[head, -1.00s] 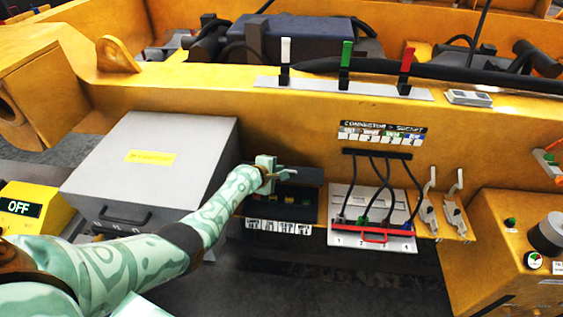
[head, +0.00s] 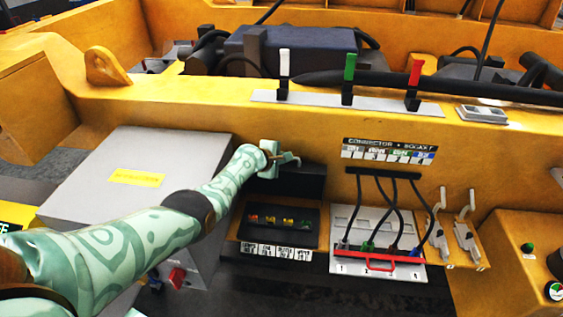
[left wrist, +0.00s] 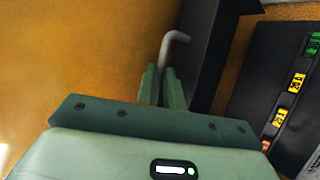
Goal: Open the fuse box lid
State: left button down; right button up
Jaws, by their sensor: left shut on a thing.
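The black fuse box (head: 285,238) is mounted low on the yellow frame in the head view, with a row of coloured fuses (head: 286,221) showing inside. Its dark lid (head: 304,182) stands raised at the back of the box, partly hidden by my gripper. My left gripper (head: 282,160) is at the lid's upper left edge. In the left wrist view its fingers (left wrist: 162,88) are shut on a bent grey handle (left wrist: 172,46) beside the dark lid (left wrist: 212,55). The fuses also show there, at the right. My right gripper is not in view.
A grey box (head: 130,190) stands left of the fuse box, under my left arm. A connector panel (head: 346,262) with black cables and a red handle (head: 365,261) is close on the right. Three coloured levers rise from a strip (head: 315,101) above.

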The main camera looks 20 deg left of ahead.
pick_arm(q)
jog(key=shift+w+a+r, duration=0.15)
jog(key=shift+w+r, duration=0.25)
jog(key=shift+r, duration=0.15)
jog(key=c, duration=1.5)
grip_release()
jog(key=shift+s, duration=0.1)
jog(key=shift+s+f, duration=0.1)
jog(key=shift+s, duration=0.1)
jog(key=p+v, duration=1.2)
jog(key=v, duration=0.4)
jog(key=shift+s, duration=0.2)
